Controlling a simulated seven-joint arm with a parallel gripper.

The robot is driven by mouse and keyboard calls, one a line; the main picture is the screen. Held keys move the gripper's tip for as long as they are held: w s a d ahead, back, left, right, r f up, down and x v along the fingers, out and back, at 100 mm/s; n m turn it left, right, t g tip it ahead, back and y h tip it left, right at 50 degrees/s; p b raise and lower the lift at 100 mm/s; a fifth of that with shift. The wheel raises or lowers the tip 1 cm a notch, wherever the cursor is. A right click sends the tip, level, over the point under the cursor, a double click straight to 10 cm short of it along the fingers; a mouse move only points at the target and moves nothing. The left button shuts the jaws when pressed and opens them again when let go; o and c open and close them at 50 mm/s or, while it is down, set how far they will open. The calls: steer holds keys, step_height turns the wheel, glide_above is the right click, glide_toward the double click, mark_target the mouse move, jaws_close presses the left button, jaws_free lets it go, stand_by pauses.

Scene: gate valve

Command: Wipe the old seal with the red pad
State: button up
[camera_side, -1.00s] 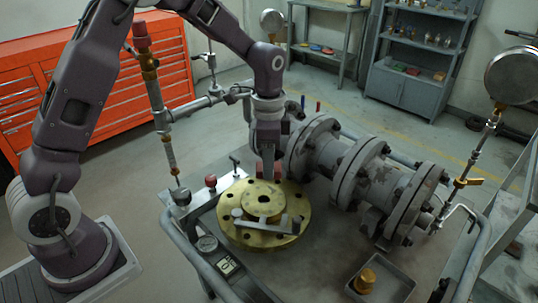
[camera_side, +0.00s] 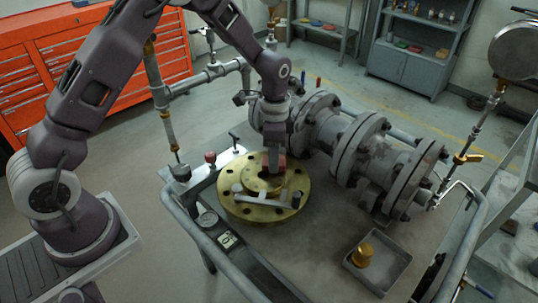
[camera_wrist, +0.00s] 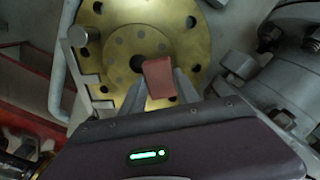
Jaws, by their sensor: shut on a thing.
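My gripper (camera_side: 274,172) points down over a round brass flange (camera_side: 236,207) with bolt holes. It is shut on the red pad (camera_wrist: 158,78), a small block held between the fingertips in the wrist view. In the side view the pad is mostly hidden by the fingers, with only a little red showing beside them. In the wrist view the pad lies in front of the flange's centre, just right of its dark middle hole. I cannot tell whether the pad touches the flange. No separate seal can be made out on the brass face (camera_wrist: 120,52).
A grey bar clamp (camera_side: 270,201) lies across the flange's near side. Grey bolted pipe flanges (camera_side: 360,150) stand close on the right. A tray (camera_side: 392,268) holds a brass part (camera_side: 363,254).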

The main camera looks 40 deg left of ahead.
steer(key=shift+w, duration=1)
steer(key=shift+s, duration=1.95)
steer(key=shift+w+a, duration=0.35)
steer(key=shift+w, duration=1.6)
steer(key=shift+s, duration=2)
steer(key=shift+r, duration=4)
